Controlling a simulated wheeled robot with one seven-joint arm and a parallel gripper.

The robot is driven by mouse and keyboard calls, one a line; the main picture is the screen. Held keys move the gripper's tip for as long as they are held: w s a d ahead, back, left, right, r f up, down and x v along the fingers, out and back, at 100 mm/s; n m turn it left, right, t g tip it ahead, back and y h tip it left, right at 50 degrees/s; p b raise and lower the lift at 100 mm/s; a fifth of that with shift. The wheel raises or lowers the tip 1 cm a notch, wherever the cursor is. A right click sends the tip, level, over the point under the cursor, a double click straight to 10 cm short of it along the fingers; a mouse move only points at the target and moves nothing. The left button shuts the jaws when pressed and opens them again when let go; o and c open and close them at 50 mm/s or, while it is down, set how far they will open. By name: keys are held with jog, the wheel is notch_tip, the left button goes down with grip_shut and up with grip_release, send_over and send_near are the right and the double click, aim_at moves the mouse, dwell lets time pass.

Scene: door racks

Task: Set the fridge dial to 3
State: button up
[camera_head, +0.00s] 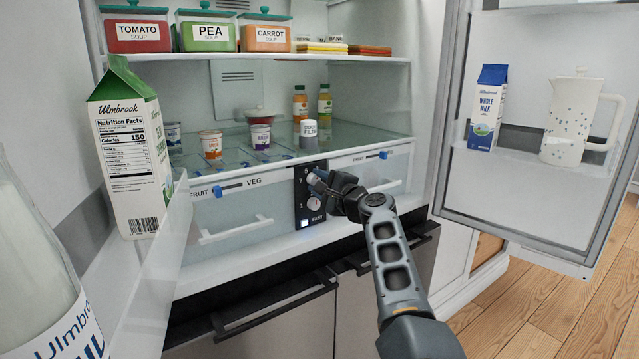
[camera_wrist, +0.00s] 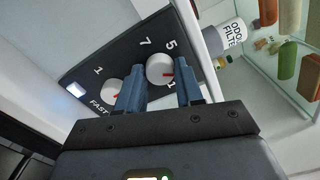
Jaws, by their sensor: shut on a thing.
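A dark control panel (camera_head: 298,187) is on the front of the fridge's lower drawers, with two white round dials. The upper dial (camera_head: 312,179) is partly hidden by my gripper (camera_head: 322,184) in the head view. In the wrist view, my gripper (camera_wrist: 160,85) has one finger on each side of the upper dial (camera_wrist: 158,67) and is shut on it. Its red mark points right, close to one finger. The numbers 7 and 5 show beside it. The lower dial (camera_wrist: 111,88) has its own red mark, with a 1 nearby. A finger hides part of the scale.
A white odour filter (camera_head: 309,130) stands on the glass shelf just above the panel. Fruit and veg drawers with blue sliders (camera_head: 218,191) flank the panel. The open fridge door (camera_head: 540,200) is at right. A green-topped carton (camera_head: 128,150) stands at left.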

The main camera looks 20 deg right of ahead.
jog(key=shift+f, duration=0.1)
jog(key=o, duration=1)
jog(key=shift+s, duration=0.1)
jog(key=p+v, duration=0.1)
jog(key=v, duration=0.6)
jog(key=shift+s+d, duration=0.1)
jog(key=shift+s, duration=0.15)
